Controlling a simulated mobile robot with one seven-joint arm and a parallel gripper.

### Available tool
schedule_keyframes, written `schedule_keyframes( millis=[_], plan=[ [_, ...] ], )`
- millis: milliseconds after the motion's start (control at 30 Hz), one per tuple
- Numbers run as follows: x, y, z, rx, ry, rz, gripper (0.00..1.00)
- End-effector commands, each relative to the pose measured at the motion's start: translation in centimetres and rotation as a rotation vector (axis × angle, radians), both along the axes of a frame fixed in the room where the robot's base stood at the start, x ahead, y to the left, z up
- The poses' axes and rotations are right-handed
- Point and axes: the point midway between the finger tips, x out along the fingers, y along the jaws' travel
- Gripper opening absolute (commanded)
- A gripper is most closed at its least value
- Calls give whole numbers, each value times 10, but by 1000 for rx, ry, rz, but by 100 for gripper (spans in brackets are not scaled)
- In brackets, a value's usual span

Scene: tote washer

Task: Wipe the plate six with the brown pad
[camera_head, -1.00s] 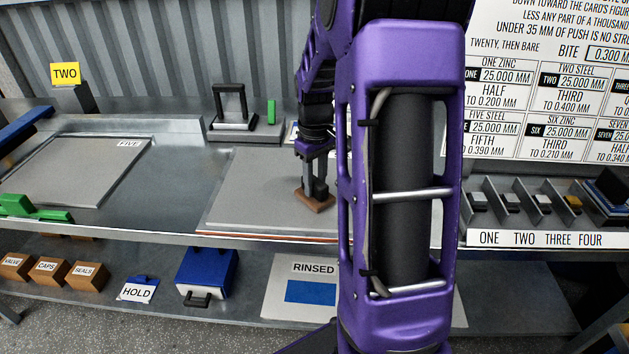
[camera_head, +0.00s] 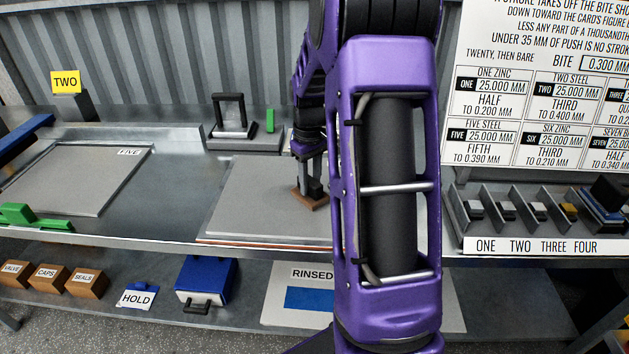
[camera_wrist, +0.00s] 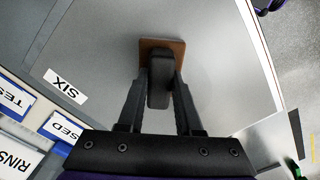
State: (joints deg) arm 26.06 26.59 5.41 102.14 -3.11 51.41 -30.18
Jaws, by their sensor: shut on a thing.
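Plate six (camera_head: 255,198) is a flat grey plate on the bench, partly hidden behind my arm in the head view. Its SIX label shows in the wrist view, where the plate (camera_wrist: 105,50) fills much of the picture. My gripper (camera_head: 312,184) is shut on the dark grip of the brown pad (camera_head: 318,202). In the wrist view my gripper (camera_wrist: 160,85) has one finger on each side of the grip. The brown pad (camera_wrist: 176,45) is against or just above the plate's face; I cannot tell which.
Plate five (camera_head: 75,180) lies on the left of the bench. A black-handled block (camera_head: 232,120) stands behind plate six. A rack of small pads (camera_head: 535,212) is at the right. A blue box (camera_head: 205,280) and a RINSED card (camera_head: 290,275) lie on the lower shelf.

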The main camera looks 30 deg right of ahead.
Motion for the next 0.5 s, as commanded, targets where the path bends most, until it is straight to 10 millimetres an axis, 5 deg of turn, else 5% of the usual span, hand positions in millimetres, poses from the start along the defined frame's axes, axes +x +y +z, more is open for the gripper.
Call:
schedule_keyframes(
  millis=[500],
  plan=[
    [27,40,0,0,0,3,0]
  ],
)
